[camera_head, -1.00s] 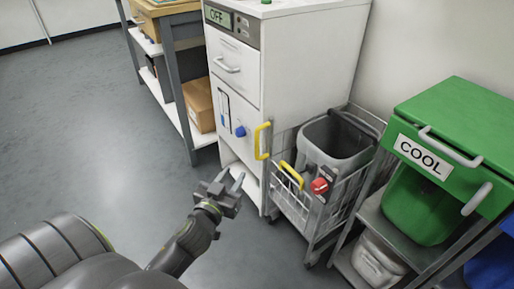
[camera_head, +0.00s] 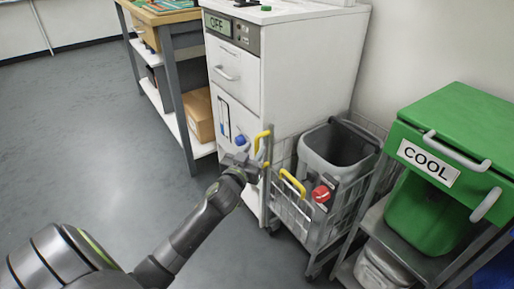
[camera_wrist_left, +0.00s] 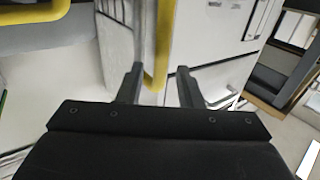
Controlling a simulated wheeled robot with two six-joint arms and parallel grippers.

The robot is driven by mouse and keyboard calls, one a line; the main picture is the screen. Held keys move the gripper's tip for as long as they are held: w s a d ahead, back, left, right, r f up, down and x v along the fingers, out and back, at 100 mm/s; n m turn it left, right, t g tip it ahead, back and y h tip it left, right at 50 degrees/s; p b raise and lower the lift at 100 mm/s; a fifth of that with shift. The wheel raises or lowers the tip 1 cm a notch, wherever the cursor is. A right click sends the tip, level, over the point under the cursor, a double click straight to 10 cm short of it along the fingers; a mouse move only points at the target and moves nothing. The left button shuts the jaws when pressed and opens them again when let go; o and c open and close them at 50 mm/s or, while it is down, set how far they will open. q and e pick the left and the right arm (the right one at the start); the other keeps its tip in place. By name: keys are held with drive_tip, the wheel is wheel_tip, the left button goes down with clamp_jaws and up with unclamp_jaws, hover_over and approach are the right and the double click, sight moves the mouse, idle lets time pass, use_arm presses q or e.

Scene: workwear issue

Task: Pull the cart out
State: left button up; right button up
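The wire cart (camera_head: 318,232) stands between the white cabinet and the green-lidded unit. It holds a grey bin (camera_head: 318,158) and has a sloped yellow handle (camera_head: 292,183) and a red knob (camera_head: 320,193) at its front. An upright yellow handle (camera_head: 258,143) is at the cabinet's right edge by the cart; I cannot tell which it is fixed to. My left gripper (camera_head: 253,163) is at this upright handle. In the left wrist view the fingers (camera_wrist_left: 157,86) are apart, with the yellow bar (camera_wrist_left: 162,40) appearing between them; contact is unclear. My right gripper is out of view.
The white cabinet (camera_head: 310,70) reading OFF stands behind the gripper. The green-lidded unit marked COOL (camera_head: 455,125) stands close on the cart's right. A workbench (camera_head: 175,85) with a cardboard box (camera_head: 199,108) is at the back left. The floor (camera_head: 90,130) at left is clear.

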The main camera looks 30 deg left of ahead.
sight(256, 147)
use_arm(q)
drive_tip(key=shift+w+a, duration=0.15)
drive_tip(key=shift+w, duration=0.65)
drive_tip(key=shift+w+a, duration=0.15)
drive_tip(key=shift+w, duration=0.65)
clamp_jaws()
